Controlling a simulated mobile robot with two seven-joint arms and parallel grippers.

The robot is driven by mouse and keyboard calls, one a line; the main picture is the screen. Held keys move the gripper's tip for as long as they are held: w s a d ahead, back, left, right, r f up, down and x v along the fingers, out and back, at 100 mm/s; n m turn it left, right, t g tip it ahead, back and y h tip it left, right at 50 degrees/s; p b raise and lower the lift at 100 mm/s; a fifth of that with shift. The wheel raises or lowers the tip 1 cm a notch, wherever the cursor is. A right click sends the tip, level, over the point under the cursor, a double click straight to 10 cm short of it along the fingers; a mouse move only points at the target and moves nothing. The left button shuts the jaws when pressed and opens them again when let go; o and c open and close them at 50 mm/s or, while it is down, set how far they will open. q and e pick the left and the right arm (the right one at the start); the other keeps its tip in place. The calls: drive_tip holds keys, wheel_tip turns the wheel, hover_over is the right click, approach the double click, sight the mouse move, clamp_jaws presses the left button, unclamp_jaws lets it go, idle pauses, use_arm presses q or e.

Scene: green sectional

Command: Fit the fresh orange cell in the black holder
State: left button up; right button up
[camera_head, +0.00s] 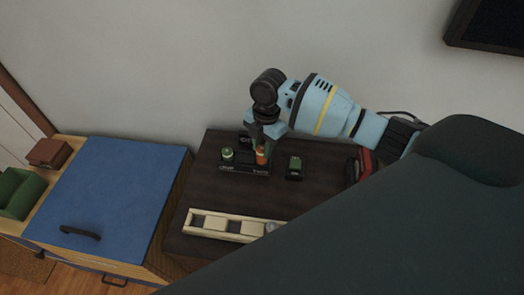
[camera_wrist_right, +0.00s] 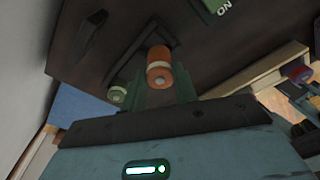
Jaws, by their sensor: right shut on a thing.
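The black holder (camera_head: 243,169) lies near the back of the dark table. A green cell (camera_head: 227,154) stands at its left end. My right gripper (camera_head: 264,140) points down over the holder's right end, shut on the orange cell (camera_head: 262,157). In the right wrist view the orange cell (camera_wrist_right: 158,68) sits between the fingers, with the green cell (camera_wrist_right: 117,94) beside it and part of the holder (camera_wrist_right: 150,33) behind. The orange cell looks upright; whether it is seated or just above the holder I cannot tell. My left gripper is not in view.
A small black block with a green top (camera_head: 295,168) stands right of the holder. A pale wooden tray (camera_head: 202,231) lies at the table's front. A red object (camera_head: 363,163) is at the right. A blue-topped cabinet (camera_head: 110,195) stands left; the wall is close behind.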

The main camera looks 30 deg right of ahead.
sight(262, 152)
drive_tip(key=shift+w+d+f, duration=0.2)
drive_tip(key=shift+w, duration=0.15)
drive_tip(key=shift+f, duration=1.55)
drive_tip(key=shift+f, duration=0.2)
drive_tip(key=o, duration=1.1)
drive_tip(key=shift+c, duration=0.2)
drive_tip(key=shift+r, duration=0.1)
wheel_tip(262, 152, up, 12)
drive_tip(key=d, duration=0.1)
drive_tip(key=shift+w+d+p, duration=0.15)
drive_tip(key=shift+w+p, duration=0.05)
drive_tip(key=shift+p, duration=0.1)
